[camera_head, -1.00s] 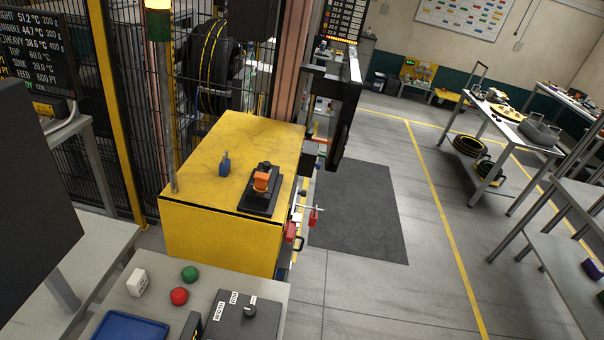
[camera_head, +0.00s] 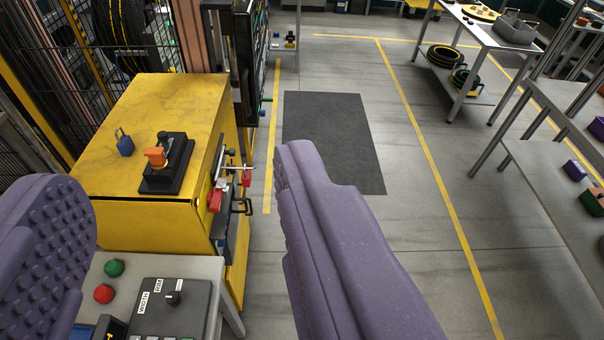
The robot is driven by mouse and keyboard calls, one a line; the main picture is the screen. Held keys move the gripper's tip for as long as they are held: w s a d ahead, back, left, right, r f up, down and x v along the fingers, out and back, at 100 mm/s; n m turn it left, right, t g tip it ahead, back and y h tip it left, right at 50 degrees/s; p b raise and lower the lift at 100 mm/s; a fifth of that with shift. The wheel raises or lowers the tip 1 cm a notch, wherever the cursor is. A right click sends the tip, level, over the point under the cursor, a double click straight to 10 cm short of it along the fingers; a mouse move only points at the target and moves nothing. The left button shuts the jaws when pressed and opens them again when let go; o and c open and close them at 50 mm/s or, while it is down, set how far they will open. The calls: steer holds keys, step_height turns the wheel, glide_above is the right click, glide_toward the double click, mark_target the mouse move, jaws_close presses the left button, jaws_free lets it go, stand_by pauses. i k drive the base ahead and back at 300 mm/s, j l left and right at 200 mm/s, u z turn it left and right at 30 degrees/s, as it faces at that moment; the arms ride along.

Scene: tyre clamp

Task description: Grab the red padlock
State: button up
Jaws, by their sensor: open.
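Two small red pieces hang on the right side of the yellow cabinet (camera_head: 130,100), by a metal bar. One red piece (camera_head: 215,200) is nearer and to the left, and the other red piece (camera_head: 246,178) is at the bar's right. Either could be the red padlock; they are too small to tell for sure. My gripper (camera_head: 178,175) is open and empty, with one purple ridged finger at the left and one at the right. Both red pieces show in the gap between the fingers, farther off, nearer the right finger. Nothing touches the fingers.
A blue padlock (camera_head: 124,142) and a black switch base with an orange knob (camera_head: 156,156) stand on the cabinet. A grey bench with a control box (camera_head: 168,310) is in front. A dark screen stands behind the cabinet. The floor with the dark mat (camera_head: 325,140) is clear.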

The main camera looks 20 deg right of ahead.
mark_target(245, 176)
steer(key=i+l+u, duration=0.15)
steer(key=i+l, duration=1)
steer(key=i, duration=0.35)
steer(key=i+l+u, duration=0.1)
steer(key=i, duration=0.35)
